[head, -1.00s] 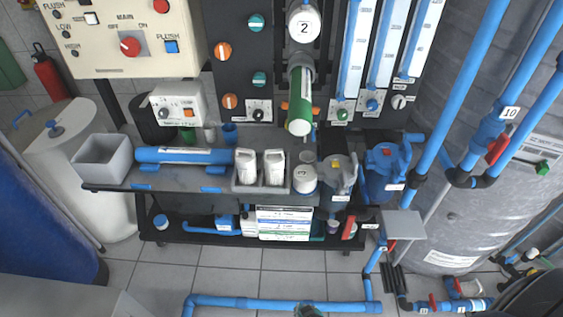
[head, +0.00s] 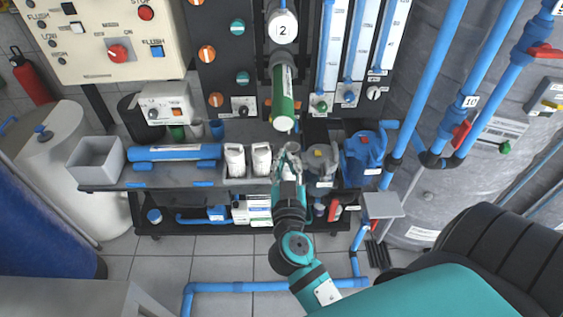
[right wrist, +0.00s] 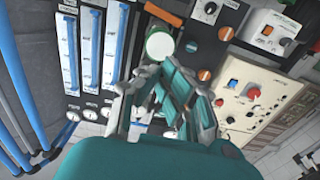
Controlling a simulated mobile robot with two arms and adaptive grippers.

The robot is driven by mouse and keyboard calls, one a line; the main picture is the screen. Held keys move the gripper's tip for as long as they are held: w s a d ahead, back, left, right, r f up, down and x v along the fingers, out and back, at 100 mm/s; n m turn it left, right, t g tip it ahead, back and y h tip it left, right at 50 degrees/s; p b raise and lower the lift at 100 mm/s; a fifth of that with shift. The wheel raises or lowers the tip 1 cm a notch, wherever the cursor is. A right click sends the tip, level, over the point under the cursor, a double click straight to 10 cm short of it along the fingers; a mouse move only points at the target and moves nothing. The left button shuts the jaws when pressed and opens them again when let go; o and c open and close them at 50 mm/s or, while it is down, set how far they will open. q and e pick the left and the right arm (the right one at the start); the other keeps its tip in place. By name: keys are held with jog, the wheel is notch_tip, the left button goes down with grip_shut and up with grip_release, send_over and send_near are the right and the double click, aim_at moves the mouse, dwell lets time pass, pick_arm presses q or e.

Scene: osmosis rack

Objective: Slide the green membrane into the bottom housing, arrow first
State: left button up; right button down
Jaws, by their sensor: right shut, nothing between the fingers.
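The green membrane (head: 283,92) sticks out of the mouth of the grey bottom housing (head: 281,66), its white round end facing me. How deep it sits inside is hidden, and I see no arrow on it. My right gripper (head: 289,150) is shut and empty, just below the membrane's white end in the head view, apparently apart from it. In the right wrist view the shut fingers (right wrist: 166,95) lie just below the white end of the membrane (right wrist: 160,46). My left gripper is not in view.
Above is a white cap marked 2 (head: 283,27). Flow meters and knobs flank the housing. Blue pipes stand at right.

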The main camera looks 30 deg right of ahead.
jog(key=shift+p+x, duration=1.85)
jog(key=shift+x, duration=2.5)
